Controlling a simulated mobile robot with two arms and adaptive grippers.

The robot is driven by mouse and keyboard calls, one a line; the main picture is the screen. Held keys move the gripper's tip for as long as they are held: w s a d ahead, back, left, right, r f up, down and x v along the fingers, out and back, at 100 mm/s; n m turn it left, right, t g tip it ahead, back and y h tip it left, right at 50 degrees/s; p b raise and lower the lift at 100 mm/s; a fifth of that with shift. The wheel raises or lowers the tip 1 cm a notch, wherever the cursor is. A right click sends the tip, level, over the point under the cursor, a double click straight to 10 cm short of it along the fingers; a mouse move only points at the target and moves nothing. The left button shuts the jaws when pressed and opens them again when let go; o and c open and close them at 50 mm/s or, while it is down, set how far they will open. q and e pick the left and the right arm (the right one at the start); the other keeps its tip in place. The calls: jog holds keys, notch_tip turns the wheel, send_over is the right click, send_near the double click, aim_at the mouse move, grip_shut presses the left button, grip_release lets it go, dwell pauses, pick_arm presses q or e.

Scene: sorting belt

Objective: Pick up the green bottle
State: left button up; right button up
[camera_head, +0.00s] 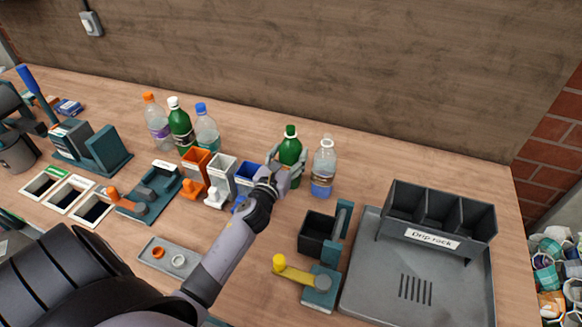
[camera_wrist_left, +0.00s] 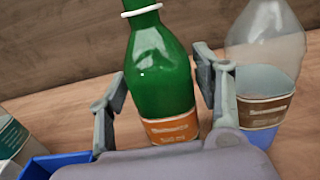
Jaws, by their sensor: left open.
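A green bottle (camera_head: 290,147) with an orange label stands upright near the back of the table, just left of a clear bottle. My left gripper (camera_head: 287,163) is open, with its fingers on either side of this green bottle. In the left wrist view the green bottle (camera_wrist_left: 160,80) stands between the two spread fingers, with a gap visible on the right side; contact on the left cannot be told. Its base is hidden behind the gripper body. A second green bottle (camera_head: 180,127) with a white cap stands farther left. My right gripper is not in view.
A clear bottle (camera_head: 323,170) with blue at its base stands close to the right finger. Orange, white and blue bins (camera_head: 195,166) lie left of the gripper. A drip rack (camera_head: 437,218) is at right. Clear bottles (camera_head: 156,124) flank the second green bottle.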

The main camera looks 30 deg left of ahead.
pick_arm(q)
jog(key=x, duration=0.5)
jog(key=shift+r+p, duration=0.1)
jog(key=shift+p, duration=0.2)
jog(key=shift+c, duration=0.5)
grip_shut()
